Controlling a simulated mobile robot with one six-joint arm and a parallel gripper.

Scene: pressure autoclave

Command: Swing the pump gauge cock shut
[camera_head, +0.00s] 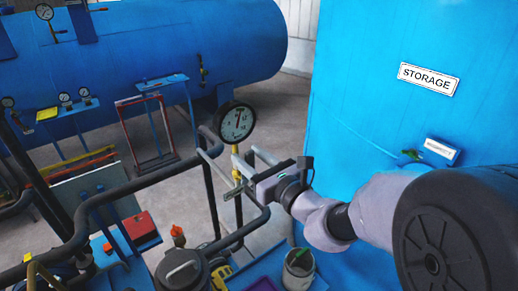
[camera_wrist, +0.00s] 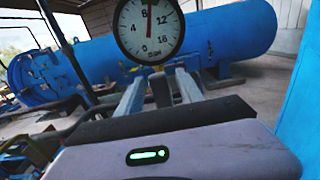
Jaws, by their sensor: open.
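The round white-faced, black-rimmed pump gauge (camera_head: 238,122) stands on a short brass stem (camera_head: 236,176) above the dark pipework. Its dial (camera_wrist: 149,30) fills the top middle of the wrist view, needle pointing nearly straight up. My gripper (camera_head: 236,168) is at the stem, just below the gauge, reaching in from the right. In the wrist view its two grey fingers (camera_wrist: 160,78) are spread apart, with the gauge's lower end between and beyond them. Nothing is seen gripped. The cock's lever cannot be made out clearly; the fingers partly cover that area. Contact cannot be told.
Dark pipes (camera_head: 140,180) run left of and below my gripper. A blue tank marked STORAGE (camera_head: 380,60) stands close on the right. A large blue autoclave vessel (camera_head: 150,50) lies behind. A grey bucket (camera_head: 298,268) and a red box (camera_head: 140,226) are lower down.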

